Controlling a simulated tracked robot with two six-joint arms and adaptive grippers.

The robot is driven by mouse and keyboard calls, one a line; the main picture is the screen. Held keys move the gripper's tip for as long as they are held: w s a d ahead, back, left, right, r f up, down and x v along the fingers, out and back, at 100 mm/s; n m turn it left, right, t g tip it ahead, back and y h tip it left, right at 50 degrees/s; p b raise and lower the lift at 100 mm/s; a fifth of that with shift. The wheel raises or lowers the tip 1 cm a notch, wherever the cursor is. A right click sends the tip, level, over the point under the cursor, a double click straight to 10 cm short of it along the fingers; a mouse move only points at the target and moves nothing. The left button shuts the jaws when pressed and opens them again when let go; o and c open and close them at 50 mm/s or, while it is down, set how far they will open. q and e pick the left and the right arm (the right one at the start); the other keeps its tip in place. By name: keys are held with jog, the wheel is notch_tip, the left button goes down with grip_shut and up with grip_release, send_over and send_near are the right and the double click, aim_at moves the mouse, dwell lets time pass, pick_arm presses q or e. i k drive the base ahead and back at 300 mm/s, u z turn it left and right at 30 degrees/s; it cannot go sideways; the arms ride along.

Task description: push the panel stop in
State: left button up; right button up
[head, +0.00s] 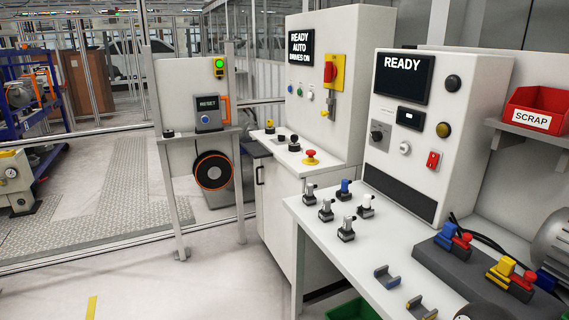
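A red mushroom-head stop button (311,155) on a yellow base stands on the ledge of the middle control cabinet (345,100), at the ledge's right front. Its head appears raised above the yellow base, but it is too small to tell its exact position. The cabinet's screen (301,48) reads "READY AUTO DRIVES ON". Neither of my grippers is in view, and nothing touches the button.
Black knobs (294,144) sit left of the button. A right-hand bench (330,240) holds several small fittings (346,229), yellow-and-red parts (503,270) and a READY test cabinet (440,130). A RESET post (207,113) stands left.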

aim_at(311, 153)
jog(key=z, duration=0.05)
jog(key=i, duration=0.55)
jog(key=z, duration=0.15)
jog(key=k, duration=0.95)
jog(key=z, duration=0.3)
jog(key=i, duration=1.1)
jog(key=u, duration=2.4)
